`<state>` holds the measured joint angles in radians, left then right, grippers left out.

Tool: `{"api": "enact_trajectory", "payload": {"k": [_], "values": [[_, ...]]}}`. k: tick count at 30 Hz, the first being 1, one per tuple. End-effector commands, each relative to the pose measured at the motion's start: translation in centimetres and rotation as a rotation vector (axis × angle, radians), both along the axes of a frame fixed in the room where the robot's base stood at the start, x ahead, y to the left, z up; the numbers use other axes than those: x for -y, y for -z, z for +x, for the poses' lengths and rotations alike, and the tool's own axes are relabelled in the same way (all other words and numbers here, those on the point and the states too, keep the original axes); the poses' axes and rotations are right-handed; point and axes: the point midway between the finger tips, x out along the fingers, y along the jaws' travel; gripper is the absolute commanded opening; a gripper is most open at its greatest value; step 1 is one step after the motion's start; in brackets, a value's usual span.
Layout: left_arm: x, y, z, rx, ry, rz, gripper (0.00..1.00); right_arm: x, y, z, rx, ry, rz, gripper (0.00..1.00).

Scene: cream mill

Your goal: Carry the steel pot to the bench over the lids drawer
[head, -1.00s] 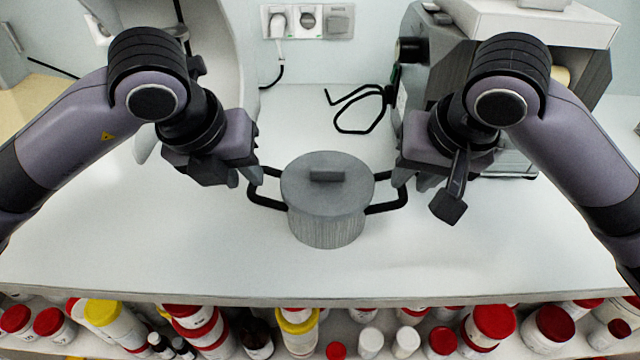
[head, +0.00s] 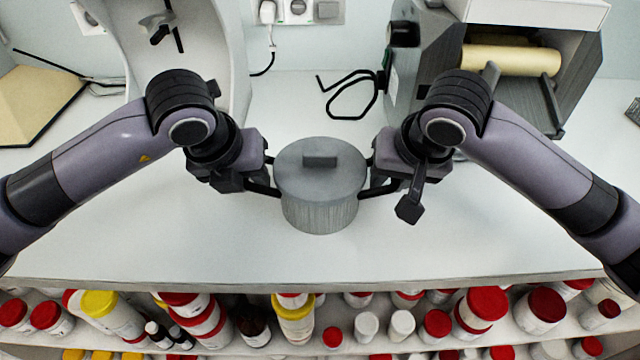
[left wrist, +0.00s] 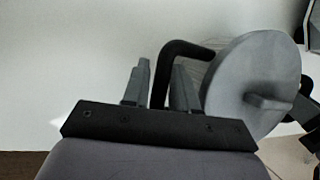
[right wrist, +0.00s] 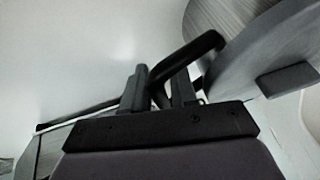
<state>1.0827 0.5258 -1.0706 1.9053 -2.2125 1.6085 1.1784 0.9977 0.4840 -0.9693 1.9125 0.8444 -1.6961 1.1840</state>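The steel pot (head: 320,208) stands upright on the white bench, with a flat grey lid (head: 320,172) on it. It has a black handle on each side. My left gripper (head: 262,182) is at the left handle; in the left wrist view the handle (left wrist: 172,60) runs between its closely spaced fingers, which look shut on it. My right gripper (head: 384,182) is at the right handle; in the right wrist view this handle (right wrist: 195,52) passes between its fingers the same way. Finger contact is partly hidden in the head view.
A grey machine with a beige roller (head: 510,60) stands at the back right. A black cable (head: 350,98) lies behind the pot. A shelf of jars (head: 295,318) is below the bench's front edge (head: 320,284).

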Motion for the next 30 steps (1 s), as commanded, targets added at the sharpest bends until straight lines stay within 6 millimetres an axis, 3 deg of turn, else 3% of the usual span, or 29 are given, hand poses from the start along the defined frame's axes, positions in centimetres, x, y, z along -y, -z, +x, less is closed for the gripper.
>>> {"api": "enact_trajectory", "payload": {"k": [8,9,11,12,30], "values": [[0.03,0.19,0.09,0.000,0.000,0.000,0.27,-0.06,0.16,0.07,0.000,0.000,0.001,0.27],[0.03,0.19,0.08,0.000,0.000,0.000,0.24,-0.06,0.16,0.07,0.000,0.000,0.001,0.24],[0.03,0.18,0.08,0.000,0.000,0.000,0.05,-0.06,0.15,0.07,0.000,0.000,0.001,0.05],[0.03,0.18,0.08,0.000,0.000,0.000,0.00,-0.06,0.15,0.07,0.000,0.000,0.001,0.00],[0.02,0.15,0.05,0.000,0.003,0.001,0.00,-0.02,0.09,0.08,0.001,0.000,0.001,0.00]]}}
